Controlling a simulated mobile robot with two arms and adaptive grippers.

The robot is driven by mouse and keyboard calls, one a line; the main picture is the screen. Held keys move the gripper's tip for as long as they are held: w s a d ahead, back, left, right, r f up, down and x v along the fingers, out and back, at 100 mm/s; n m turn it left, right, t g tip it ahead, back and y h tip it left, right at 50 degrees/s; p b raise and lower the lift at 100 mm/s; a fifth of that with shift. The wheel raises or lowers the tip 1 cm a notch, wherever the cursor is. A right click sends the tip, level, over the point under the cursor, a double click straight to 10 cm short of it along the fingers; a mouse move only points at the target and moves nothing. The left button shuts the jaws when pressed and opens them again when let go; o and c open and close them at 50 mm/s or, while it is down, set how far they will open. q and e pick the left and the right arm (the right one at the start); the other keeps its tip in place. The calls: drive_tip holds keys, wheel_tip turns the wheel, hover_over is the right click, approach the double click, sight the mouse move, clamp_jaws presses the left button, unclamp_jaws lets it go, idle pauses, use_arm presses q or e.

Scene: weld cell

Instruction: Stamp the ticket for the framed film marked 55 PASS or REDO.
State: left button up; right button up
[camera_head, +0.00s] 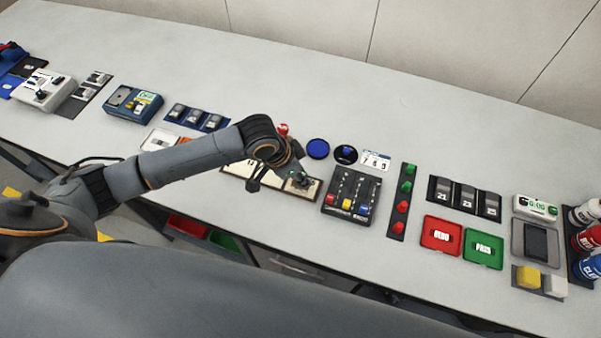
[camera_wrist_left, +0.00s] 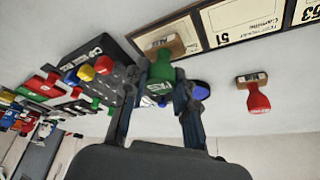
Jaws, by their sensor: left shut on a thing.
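My left gripper (camera_head: 297,180) is over the right end of the ticket holder (camera_head: 232,169). In the left wrist view my left gripper (camera_wrist_left: 161,92) is shut on the green handle of a stamp (camera_wrist_left: 160,72). Its wooden base (camera_wrist_left: 165,46) is over the end ticket; I cannot tell whether it touches. That ticket's number is hidden. Tickets marked 51 (camera_wrist_left: 240,19) and 53 (camera_wrist_left: 311,14) lie beside it. A red-handled stamp (camera_wrist_left: 258,102) stands apart and shows behind my arm in the head view (camera_head: 283,129). No frame marked 55 is readable. My right gripper is out of view.
A blue ink pad (camera_head: 318,148) and its dark round lid (camera_head: 345,154) lie behind the holder. A black slider box (camera_head: 352,196) is close on the right. Red REDO (camera_head: 442,235) and green PASS (camera_head: 484,249) trays and frames 21, 23, 25 (camera_head: 466,198) are farther right.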

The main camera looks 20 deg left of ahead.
use_arm(q)
drive_tip(key=shift+f, duration=0.1)
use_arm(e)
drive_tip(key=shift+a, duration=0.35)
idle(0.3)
use_arm(q)
drive_tip(key=shift+f, duration=0.4)
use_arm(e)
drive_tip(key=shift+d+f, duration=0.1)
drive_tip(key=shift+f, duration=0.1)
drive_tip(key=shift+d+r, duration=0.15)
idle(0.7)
use_arm(q)
drive_tip(key=shift+s+f, duration=0.1)
drive_tip(key=shift+f, duration=0.1)
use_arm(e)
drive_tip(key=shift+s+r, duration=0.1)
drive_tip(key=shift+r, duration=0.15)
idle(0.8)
use_arm(q)
drive_tip(key=shift+r+p, duration=0.1)
drive_tip(key=shift+p, duration=0.2)
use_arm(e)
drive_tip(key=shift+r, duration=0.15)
